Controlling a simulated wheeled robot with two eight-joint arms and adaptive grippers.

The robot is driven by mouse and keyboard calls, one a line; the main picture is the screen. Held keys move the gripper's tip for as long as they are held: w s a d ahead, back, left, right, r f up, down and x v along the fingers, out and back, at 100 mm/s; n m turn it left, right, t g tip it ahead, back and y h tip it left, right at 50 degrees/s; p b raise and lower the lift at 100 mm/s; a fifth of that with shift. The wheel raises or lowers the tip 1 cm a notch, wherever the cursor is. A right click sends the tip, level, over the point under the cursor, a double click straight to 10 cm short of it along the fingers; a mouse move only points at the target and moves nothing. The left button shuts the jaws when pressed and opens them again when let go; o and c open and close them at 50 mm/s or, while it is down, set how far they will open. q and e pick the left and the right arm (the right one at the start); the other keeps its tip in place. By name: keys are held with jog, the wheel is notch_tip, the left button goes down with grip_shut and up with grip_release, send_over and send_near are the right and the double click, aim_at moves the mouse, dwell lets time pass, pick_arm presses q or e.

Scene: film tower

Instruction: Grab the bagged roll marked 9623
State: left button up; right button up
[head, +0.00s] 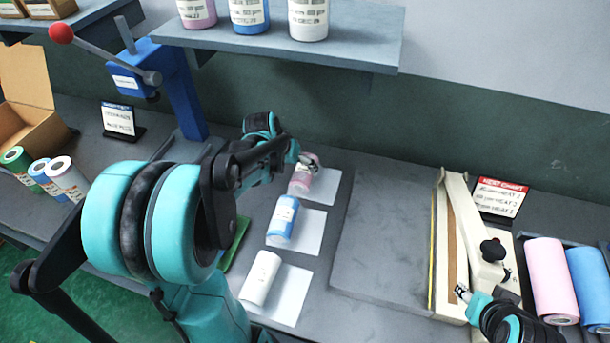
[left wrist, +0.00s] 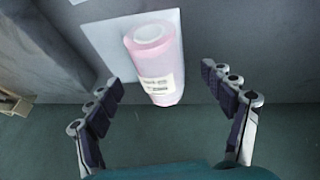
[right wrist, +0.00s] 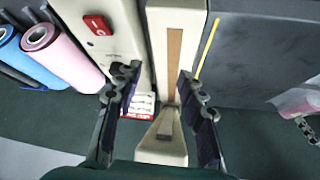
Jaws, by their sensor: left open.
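A pink roll (head: 302,182) lies on a white sheet at the back of a row on the bench. It also shows in the left wrist view (left wrist: 158,78), with a printed label whose number I cannot read. A blue roll (head: 283,219) and a white roll (head: 261,278) lie on sheets nearer me. My left gripper (head: 309,160) is at the pink roll's far end. In the left wrist view its fingers stand wide apart, one on each side of the roll, apparently not touching it. My right gripper (right wrist: 160,100) is open and empty above the cream heat sealer.
The sealer (head: 447,245) stands right of a bare grey mat (head: 378,240). Large pink (head: 551,280) and blue (head: 588,282) rolls lie at the far right. A shelf (head: 350,45) with several rolls overhangs the back. A blue press (head: 180,90) stands at back left.

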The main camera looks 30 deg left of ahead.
aim_at(301, 171)
pick_arm(q)
jog(key=b+x, duration=0.2)
jog(key=x, duration=0.3)
jog(key=shift+w+b, duration=0.25)
jog(key=shift+b, duration=0.1)
pick_arm(e)
notch_tip(301, 171, down, 3)
pick_arm(q)
jog(key=shift+d+r, duration=0.1)
jog(key=shift+r, duration=0.05)
pick_arm(e)
jog(key=shift+r, duration=0.15)
pick_arm(q)
jog(key=c, duration=1.5)
